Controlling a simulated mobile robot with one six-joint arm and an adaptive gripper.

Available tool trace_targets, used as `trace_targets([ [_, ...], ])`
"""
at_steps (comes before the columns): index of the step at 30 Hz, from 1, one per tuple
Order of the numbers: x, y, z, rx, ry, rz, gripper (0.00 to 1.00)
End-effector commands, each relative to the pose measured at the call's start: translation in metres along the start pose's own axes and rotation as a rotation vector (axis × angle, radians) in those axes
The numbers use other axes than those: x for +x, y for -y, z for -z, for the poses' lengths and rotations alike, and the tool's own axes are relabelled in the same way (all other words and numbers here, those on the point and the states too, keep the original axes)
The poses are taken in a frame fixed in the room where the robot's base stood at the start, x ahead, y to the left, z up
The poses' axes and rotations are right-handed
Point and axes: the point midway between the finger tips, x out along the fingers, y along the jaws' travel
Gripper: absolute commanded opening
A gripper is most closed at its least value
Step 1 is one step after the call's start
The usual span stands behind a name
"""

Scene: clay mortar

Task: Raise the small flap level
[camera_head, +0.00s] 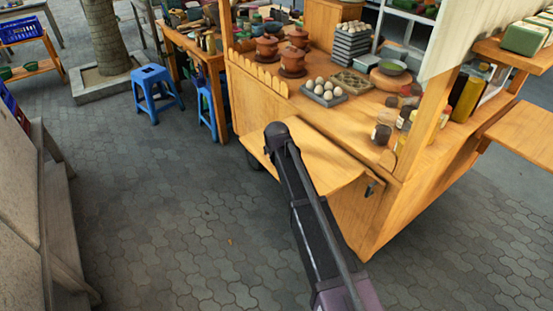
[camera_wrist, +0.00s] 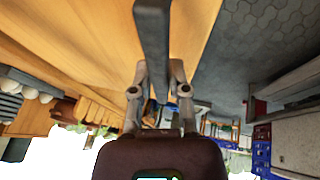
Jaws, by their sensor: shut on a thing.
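The small flap (camera_head: 318,158) is a plain wooden board sticking out from the near side of the wooden food cart. It is out from the cart's side panel, and I cannot tell whether it is exactly level. In the wrist view the flap (camera_wrist: 205,25) fills the upper middle, with its outer edge against the grey paving. In the head view my arm crosses the flap's outer edge and the fingers are hidden.
A dark bracket (camera_head: 371,188) sits by the flap's right end. The cart counter (camera_head: 270,85) above bears clay pots (camera_head: 293,60), a tray of eggs (camera_head: 324,92) and jars (camera_head: 382,130). Blue stools (camera_head: 155,88) stand at the left. Paving (camera_head: 170,200) left of the cart is clear.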

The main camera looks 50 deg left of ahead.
Motion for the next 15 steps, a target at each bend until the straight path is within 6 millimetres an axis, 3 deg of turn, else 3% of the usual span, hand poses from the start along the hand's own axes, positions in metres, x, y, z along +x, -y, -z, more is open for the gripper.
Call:
trace_targets([
  [7, -0.0004, -0.0004, -0.0006, -0.001, 0.000, -0.002, 0.00],
  [8, -0.0004, -0.0003, -0.0005, -0.001, -0.001, -0.002, 0.27],
  [10, -0.0004, -0.0002, -0.0004, 0.000, -0.001, -0.002, 0.48],
  [11, -0.0003, -0.0001, -0.0003, 0.000, -0.001, -0.001, 0.54],
  [15, -0.0001, 0.0004, 0.0003, 0.000, -0.001, -0.001, 0.54],
])
